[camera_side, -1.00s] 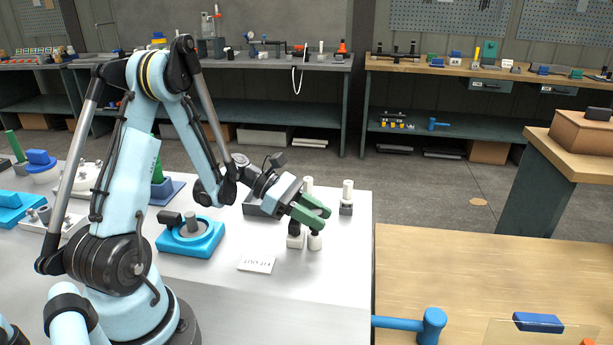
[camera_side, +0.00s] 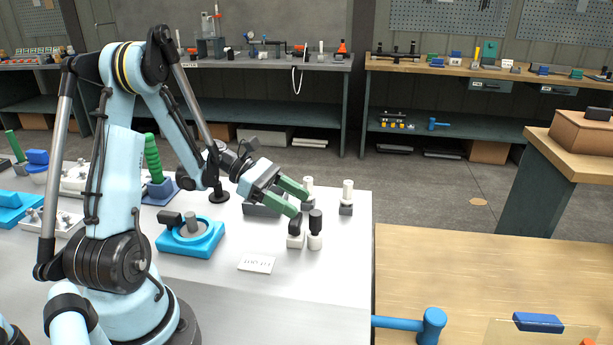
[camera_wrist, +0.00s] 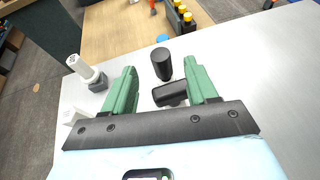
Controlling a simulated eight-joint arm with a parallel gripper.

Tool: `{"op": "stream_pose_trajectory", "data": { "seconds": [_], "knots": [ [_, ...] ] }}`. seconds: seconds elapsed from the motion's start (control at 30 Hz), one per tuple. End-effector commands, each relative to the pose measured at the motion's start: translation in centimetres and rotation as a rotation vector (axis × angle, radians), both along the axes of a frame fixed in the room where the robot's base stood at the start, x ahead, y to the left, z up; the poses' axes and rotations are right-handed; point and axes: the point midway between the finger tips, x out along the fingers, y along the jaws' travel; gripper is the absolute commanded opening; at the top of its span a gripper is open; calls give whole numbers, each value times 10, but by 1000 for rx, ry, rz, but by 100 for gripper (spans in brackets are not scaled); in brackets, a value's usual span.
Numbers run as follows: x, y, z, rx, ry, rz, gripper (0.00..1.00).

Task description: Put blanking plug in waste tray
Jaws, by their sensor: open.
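Two black-topped pieces stand together on the white bench: one is a black piece on a white block (camera_side: 295,240), the other a black cylinder (camera_side: 315,221) on a white round base. I cannot tell for sure which is the blanking plug. In the wrist view an upright black cylinder (camera_wrist: 161,64) and a tilted or lying one (camera_wrist: 170,93) show between and beyond the fingers. My gripper (camera_side: 299,202), with green fingers, is open and empty, just above and behind these pieces. A dark grey open tray (camera_side: 262,211), probably the waste tray, is partly hidden behind and below my gripper.
White cylinders on grey blocks stand at the right rear, one clearly (camera_side: 347,190). A blue fixture (camera_side: 190,238) stands at left, and a lettered card (camera_side: 257,264) lies in front. The bench's front right is clear. A wooden table (camera_side: 480,270) adjoins.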

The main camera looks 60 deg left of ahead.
Motion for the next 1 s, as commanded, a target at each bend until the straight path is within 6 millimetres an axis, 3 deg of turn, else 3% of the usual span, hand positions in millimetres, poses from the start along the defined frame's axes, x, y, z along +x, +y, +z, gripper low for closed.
{"op": "stream_pose_trajectory", "data": {
  "seconds": [0.23,0.47,0.67,1.0],
  "knots": [
    [-22,34,17,1,-1,4,58],
    [-28,41,23,22,-5,-10,58],
    [-14,7,29,253,-64,-122,58],
    [-19,-61,34,932,-342,-572,58]
  ]
}}
